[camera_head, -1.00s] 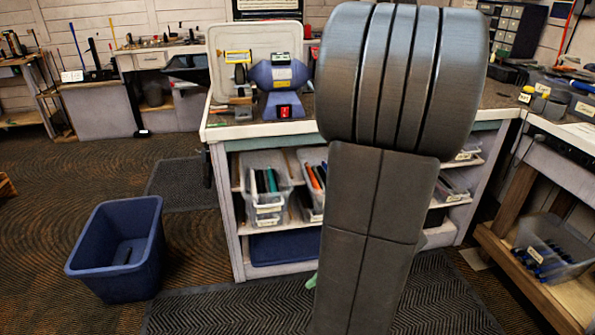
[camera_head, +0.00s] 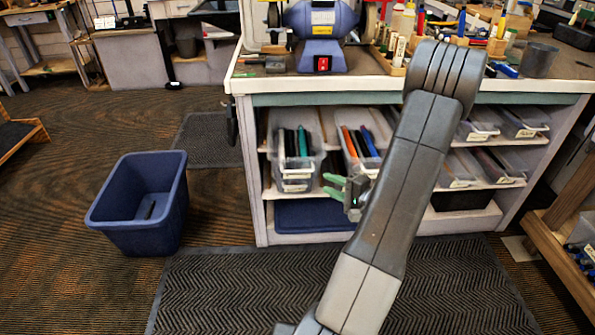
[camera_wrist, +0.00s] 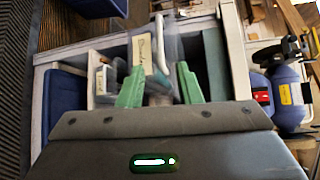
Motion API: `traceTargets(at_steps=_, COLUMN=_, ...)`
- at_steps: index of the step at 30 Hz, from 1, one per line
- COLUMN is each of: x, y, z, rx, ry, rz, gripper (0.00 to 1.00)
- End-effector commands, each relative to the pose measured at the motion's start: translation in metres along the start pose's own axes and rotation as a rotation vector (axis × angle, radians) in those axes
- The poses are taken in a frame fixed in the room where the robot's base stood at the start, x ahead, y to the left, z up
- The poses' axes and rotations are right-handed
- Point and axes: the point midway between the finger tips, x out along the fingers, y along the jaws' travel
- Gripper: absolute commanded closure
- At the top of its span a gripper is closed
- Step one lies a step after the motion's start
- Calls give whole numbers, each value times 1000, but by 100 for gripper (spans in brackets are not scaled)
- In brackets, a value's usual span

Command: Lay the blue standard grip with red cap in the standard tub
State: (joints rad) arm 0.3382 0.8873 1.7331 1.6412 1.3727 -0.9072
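My gripper (camera_head: 338,188) has green fingers and is in front of the bench's upper shelf of tubs. In the wrist view my gripper (camera_wrist: 160,88) has its fingers apart, with nothing held between them. A clear tub (camera_head: 296,185) holds black and teal grips. The tub beside it on the right holds orange and blue grips (camera_head: 370,142). A labelled clear tub (camera_wrist: 143,52) shows beyond the fingers in the wrist view. The labels are too small to read, so I cannot tell which tub is the standard one. I cannot pick out a blue grip with a red cap.
A blue bin (camera_head: 140,220) stands on the floor at left, with a small dark object inside. The workbench (camera_head: 245,86) carries a blue grinder (camera_head: 318,35), bottles and tools. A wooden side shelf (camera_head: 556,236) stands at right. The floor mat (camera_head: 230,290) before the bench is clear.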

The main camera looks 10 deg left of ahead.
Motion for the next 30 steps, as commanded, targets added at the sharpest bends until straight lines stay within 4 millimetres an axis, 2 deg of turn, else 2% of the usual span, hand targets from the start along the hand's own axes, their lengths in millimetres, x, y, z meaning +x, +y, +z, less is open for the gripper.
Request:
traceTargets(at_steps=9, x=65, y=0, z=2, rx=0, ry=-7, rz=2, gripper=68)
traceTargets(at_steps=15, x=101, y=0, z=2, rx=1, ry=-6, rz=2, gripper=68)
traceTargets(at_steps=21, x=120, y=0, z=2, rx=0, ry=-4, rz=2, gripper=68)
traceTargets(at_steps=30, x=123, y=0, z=2, rx=1, ry=-2, rz=2, gripper=68)
